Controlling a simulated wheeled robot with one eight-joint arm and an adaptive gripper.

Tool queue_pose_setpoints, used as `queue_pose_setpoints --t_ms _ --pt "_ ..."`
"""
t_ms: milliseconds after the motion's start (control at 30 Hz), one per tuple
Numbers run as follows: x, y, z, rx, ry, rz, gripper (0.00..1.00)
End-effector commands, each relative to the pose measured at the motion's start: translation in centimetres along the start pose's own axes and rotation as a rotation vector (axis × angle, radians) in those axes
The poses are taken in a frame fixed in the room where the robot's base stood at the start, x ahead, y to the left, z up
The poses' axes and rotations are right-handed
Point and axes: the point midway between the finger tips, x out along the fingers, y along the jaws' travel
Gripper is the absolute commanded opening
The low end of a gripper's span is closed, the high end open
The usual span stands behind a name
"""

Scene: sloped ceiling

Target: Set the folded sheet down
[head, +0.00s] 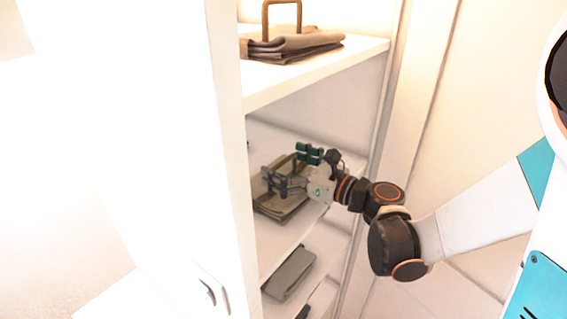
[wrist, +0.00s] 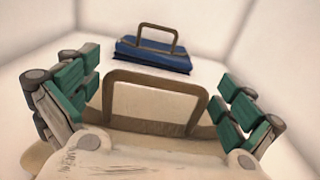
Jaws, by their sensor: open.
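A grey-brown folded sheet (head: 280,207) with a brown upright handle lies on the middle shelf (head: 285,235) of the cabinet in the head view. My gripper (head: 288,167) is over it, with its green-padded fingers spread. In the wrist view, my gripper (wrist: 160,92) is open, one finger on each side of the brown handle (wrist: 156,77), with visible gaps between pads and handle. The brown sheet (wrist: 150,127) shows low in that view, partly hidden by the gripper body. It appears to rest on the shelf.
A blue folded item (wrist: 152,57) with a handle sits farther back in the wrist view. Another folded cloth (head: 295,46) lies on the shelf above, and a grey one (head: 289,273) below. The white cabinet door (head: 170,150) stands at left; shelf edges are close around my arm.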

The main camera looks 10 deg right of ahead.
Motion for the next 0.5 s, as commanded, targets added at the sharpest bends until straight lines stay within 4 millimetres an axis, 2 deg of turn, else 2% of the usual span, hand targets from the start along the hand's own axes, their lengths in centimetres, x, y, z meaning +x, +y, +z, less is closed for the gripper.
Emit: queue_pose_setpoints --t_ms 100,167,500 --pt "-0.2 0.0 0.5 0.0 0.0 -0.001 1.0" --pt "-1.1 -0.1 0.3 0.0 0.0 -0.003 1.0" --pt "-7.8 -0.2 0.3 0.0 0.0 -0.006 1.0"
